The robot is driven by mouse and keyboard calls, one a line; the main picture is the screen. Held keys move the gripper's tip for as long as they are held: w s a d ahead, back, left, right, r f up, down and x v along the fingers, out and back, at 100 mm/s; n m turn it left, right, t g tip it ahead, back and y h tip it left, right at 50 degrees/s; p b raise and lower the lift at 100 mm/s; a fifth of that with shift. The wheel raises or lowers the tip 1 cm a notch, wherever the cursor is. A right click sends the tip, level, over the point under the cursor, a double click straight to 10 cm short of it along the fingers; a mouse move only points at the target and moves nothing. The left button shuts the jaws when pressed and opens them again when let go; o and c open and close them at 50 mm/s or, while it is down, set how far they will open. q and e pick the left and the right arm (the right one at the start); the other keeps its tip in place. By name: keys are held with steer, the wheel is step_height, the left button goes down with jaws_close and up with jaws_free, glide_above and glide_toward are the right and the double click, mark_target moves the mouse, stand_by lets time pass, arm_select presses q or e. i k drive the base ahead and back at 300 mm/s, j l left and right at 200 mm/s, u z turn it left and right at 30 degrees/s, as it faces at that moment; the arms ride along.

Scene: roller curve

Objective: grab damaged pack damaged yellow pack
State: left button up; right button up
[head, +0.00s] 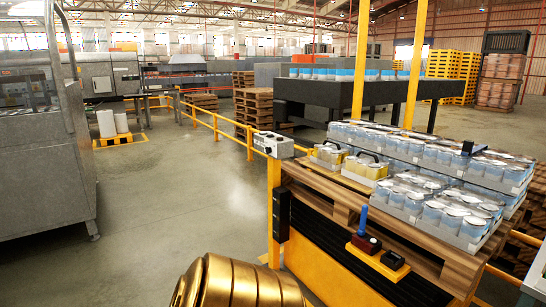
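Two small packs with yellow cans sit at the left end of the wooden pallet top. One yellow pack (329,154) is farther back, the other yellow pack (366,167) is nearer and to its right. Each has a dark handle-like strip over it. At this size I cannot tell which one is damaged. Neither of my grippers is in view. A gold rounded part at the bottom centre looks like part of my own body.
Trays of light blue cans (436,208) fill the pallet (405,224) right of the yellow packs. A yellow post and rail (274,205) with a grey box (273,144) stand left of it. Grey machinery (40,150) is at far left. Open floor (170,210) lies between.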

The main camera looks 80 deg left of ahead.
mark_target(330, 156)
steer(key=u, duration=2.2)
steer(key=i+j+u, duration=0.35)
steer(key=i, duration=0.35)
steer(key=i+j+u, duration=0.2)
steer(key=i+u, duration=0.15)
steer(key=i, duration=0.4)
steer(key=i+u, duration=0.35)
steer(key=i, duration=0.4)
steer(key=i+l+u, duration=0.15)
steer(key=i+u, duration=0.25)
steer(key=i, duration=0.85)
steer(key=i+j+z, duration=0.1)
steer(key=i+z, duration=0.25)
steer(key=i, duration=0.15)
steer(key=i+j+z, duration=0.35)
steer(key=i+z, duration=0.2)
steer(key=z, duration=0.25)
steer(key=i+j+z, duration=0.15)
steer(key=z, duration=0.35)
steer(key=i+j+z, duration=0.2)
steer(key=z, duration=0.25)
steer(key=i+j+z, duration=0.2)
steer(key=z, duration=0.3)
steer(key=i+j+z, duration=0.1)
steer(key=j+z, duration=0.35)
